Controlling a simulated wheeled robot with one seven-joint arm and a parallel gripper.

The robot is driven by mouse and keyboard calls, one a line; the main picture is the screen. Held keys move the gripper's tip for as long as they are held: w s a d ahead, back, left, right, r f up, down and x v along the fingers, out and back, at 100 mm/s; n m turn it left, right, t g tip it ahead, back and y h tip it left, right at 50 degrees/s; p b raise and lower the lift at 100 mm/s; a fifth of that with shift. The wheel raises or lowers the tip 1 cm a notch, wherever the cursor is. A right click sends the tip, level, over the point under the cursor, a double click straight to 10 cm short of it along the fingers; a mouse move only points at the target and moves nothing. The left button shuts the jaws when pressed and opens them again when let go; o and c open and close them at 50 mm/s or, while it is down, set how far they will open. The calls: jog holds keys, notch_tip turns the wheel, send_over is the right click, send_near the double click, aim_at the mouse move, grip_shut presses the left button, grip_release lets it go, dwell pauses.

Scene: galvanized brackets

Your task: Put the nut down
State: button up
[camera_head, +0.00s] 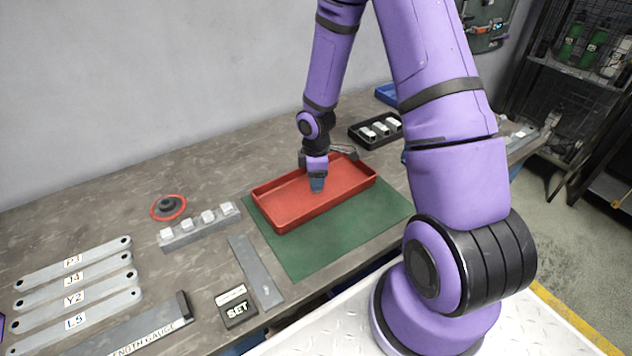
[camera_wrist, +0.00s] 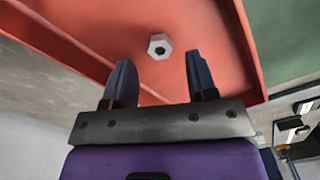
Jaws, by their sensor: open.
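The nut (camera_wrist: 160,46) is a pale hexagonal piece with a dark hole. In the wrist view it lies on the floor of the red tray (camera_wrist: 226,45), between and just beyond my fingertips. My gripper (camera_wrist: 157,72) is open, with a gap between each finger and the nut. The nut is hidden from the head view by my gripper or too small to tell.
The tray stands on a green mat (camera_head: 330,246). A black tray (camera_head: 366,139) with pale blocks stands behind it. A grey block rack (camera_head: 200,233), a red ring (camera_head: 168,207), a SET block (camera_head: 237,308) and labelled flat brackets (camera_head: 75,280) lie to the left.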

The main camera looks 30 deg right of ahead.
jog(key=s+a+r+m+t+h, duration=0.1)
jog(key=s+r+m, duration=0.25)
jog(key=r, duration=1.15)
jog(key=s+a+r+m+t+h, duration=0.1)
jog(key=s+a+r+m, duration=0.2)
jog(key=r, duration=1.1)
jog(key=s+a+r+m+t+y, duration=0.1)
jog(key=s+r+m, duration=0.2)
jog(key=s+r, duration=0.2)
jog(key=s+a+r+m+t+y, duration=0.1)
jog(key=s+r, duration=0.5)
jog(key=s, duration=0.6)
jog(key=shift+s+a+m+t, duration=0.2)
jog(key=shift+m+t, duration=0.4)
jog(key=shift+m, duration=0.45)
